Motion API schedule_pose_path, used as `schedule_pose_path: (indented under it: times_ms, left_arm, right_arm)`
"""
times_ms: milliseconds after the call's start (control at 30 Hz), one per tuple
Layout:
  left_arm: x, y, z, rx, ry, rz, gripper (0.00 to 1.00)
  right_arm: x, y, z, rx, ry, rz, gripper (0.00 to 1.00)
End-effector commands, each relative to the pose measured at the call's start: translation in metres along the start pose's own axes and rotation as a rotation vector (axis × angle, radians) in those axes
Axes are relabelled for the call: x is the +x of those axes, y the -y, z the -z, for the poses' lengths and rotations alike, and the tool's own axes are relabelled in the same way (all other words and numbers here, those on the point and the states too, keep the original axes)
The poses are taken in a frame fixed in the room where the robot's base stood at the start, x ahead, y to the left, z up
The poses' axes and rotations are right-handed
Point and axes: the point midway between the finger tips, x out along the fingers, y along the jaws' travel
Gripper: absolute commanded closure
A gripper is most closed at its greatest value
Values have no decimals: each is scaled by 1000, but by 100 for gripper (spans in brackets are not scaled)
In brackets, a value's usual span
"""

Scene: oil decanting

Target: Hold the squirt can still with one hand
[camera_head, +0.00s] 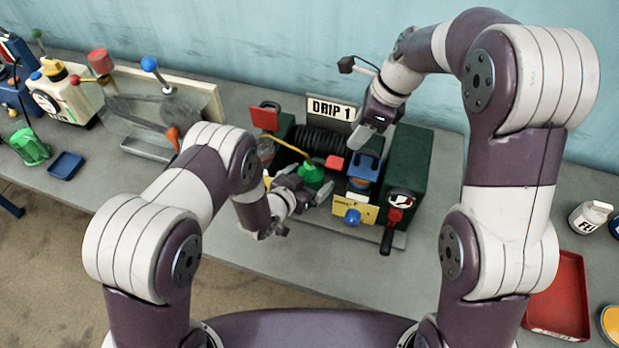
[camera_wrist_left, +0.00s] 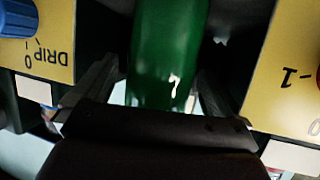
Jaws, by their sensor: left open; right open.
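The squirt can (camera_head: 312,174) is green with a long thin yellow spout pointing up and left. It stands at the front of the dark green DRIP 1 machine (camera_head: 409,160). My left gripper (camera_head: 308,192) is at the can, coming from the front. In the left wrist view the green can body (camera_wrist_left: 166,50) lies between the two spread fingers (camera_wrist_left: 155,92). Whether either finger touches it I cannot tell. My right gripper (camera_head: 368,138) is open above the blue-topped container (camera_head: 363,168) on the machine; its fingertips are small and hard to make out.
A red-and-black handle (camera_head: 393,222) sticks out at the machine's front right. A red tray (camera_head: 562,300) and a white bottle (camera_head: 590,216) are at the right. Other devices and a blue tray (camera_head: 66,165) stand left.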

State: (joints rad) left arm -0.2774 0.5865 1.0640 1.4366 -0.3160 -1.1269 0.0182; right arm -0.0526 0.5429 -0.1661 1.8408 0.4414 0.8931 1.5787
Motion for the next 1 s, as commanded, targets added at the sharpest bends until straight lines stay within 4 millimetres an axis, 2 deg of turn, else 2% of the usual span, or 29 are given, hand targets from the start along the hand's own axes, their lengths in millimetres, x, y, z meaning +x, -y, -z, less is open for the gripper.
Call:
schedule_pose_path:
  times_ms: [100,333,500,533,567,1000]
  left_arm:
    - [6,0,0,0,1,-1,0]
    - [7,0,0,0,1,0,0]
    - [7,0,0,0,1,0,56]
    - [7,0,0,0,1,0,66]
    - [7,0,0,0,1,0,69]
    - [6,0,0,0,1,0,69]
  right_arm:
    - [0,0,0,0,0,0,57]
    - [0,0,0,0,0,0,57]
    - [0,0,0,0,0,0,57]
    - [0,0,0,0,0,0,57]
    - [0,0,0,0,0,0,57]
    - [0,0,0,0,0,0,57]
